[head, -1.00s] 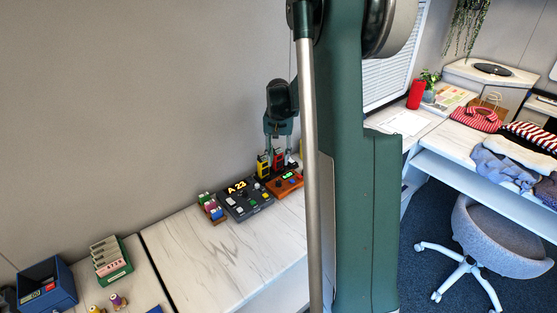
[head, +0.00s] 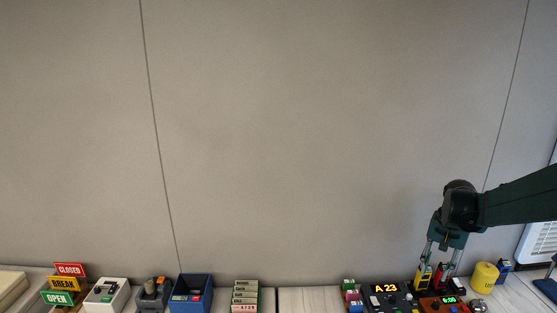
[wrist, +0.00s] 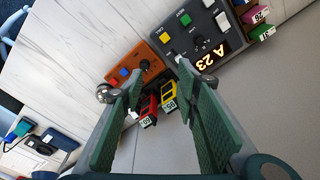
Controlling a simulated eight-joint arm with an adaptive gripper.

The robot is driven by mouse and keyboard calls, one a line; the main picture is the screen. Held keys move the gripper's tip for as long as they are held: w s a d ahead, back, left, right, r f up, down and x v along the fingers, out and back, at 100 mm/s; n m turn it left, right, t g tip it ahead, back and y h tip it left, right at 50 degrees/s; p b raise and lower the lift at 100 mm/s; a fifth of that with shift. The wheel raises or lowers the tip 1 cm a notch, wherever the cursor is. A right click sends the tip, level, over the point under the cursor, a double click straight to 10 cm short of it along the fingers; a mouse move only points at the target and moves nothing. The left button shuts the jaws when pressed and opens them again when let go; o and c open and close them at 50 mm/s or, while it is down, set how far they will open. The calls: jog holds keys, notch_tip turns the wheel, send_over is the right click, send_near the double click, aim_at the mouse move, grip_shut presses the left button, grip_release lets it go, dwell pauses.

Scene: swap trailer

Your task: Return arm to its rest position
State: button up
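My gripper (head: 442,264) hangs down at the right of the head view, with my dark green arm reaching in from the right edge. In the wrist view its two green fingers (wrist: 160,82) are spread apart with nothing held between them. A red tagged item (wrist: 148,108) and a yellow tagged item (wrist: 168,95) show beyond the fingers, in the gap. In the head view the red item (head: 438,277) and the yellow item (head: 421,279) stand just below the gripper. I cannot tell whether the fingers touch them.
A dark console (head: 392,299) reading "A 23" and an orange box (head: 444,304) with a green display stand by the gripper. A yellow cylinder (head: 484,277) is to the right. A blue bin (head: 193,292) and colored signs (head: 64,283) line the left. The wall behind is bare.

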jog(key=s+a+r+n+t, duration=0.2)
jog(key=s+a+r, duration=0.35)
jog(key=a, duration=0.45)
jog(key=s+a+r+n+t, duration=0.1)
jog(key=s+a+r+n, duration=0.1)
jog(key=s+a+r, duration=0.55)
jog(key=s+a+f+n+t, duration=0.1)
jog(key=s+a+f+n, duration=0.1)
jog(key=s+a, duration=0.5)
jog(key=s+a+f+n+t, duration=0.1)
jog(key=s+a+n+t, duration=0.1)
jog(key=s+a, duration=0.4)
jog(key=shift+s+a+f, duration=0.35)
jog(key=shift+s+a, duration=0.05)
jog(key=shift+a, duration=0.65)
jog(key=shift+f, duration=0.1)
notch_tip(320, 180, down, 10)
jog(key=b, duration=1)
